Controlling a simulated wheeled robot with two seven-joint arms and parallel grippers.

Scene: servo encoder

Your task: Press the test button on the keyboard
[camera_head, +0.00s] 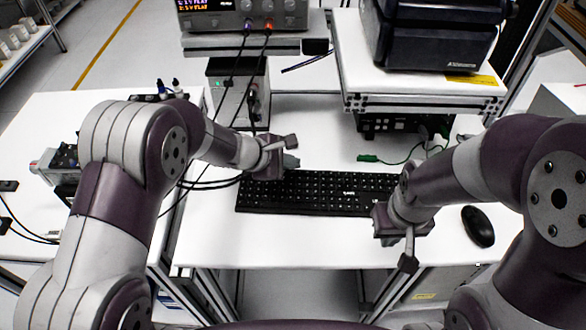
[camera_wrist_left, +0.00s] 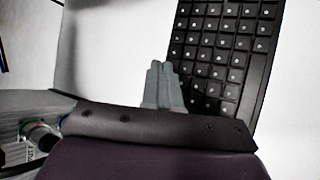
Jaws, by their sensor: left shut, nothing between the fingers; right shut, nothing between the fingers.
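The black keyboard (camera_head: 318,193) lies on the white desk in the head view. No key marked as a test button can be read at this size. My left gripper (camera_head: 291,162) is shut and empty at the keyboard's back left corner. In the left wrist view its closed grey fingers (camera_wrist_left: 164,84) overlap the edge of the keyboard (camera_wrist_left: 225,45); I cannot tell whether they touch a key. My right gripper (camera_head: 381,226) is at the keyboard's front right; its fingers are mostly hidden under its wrist.
A black mouse (camera_head: 478,226) lies right of the keyboard. A dark boxy device (camera_head: 433,38) is at the back right. Loose cables run left of the keyboard. The desk's front strip is clear.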

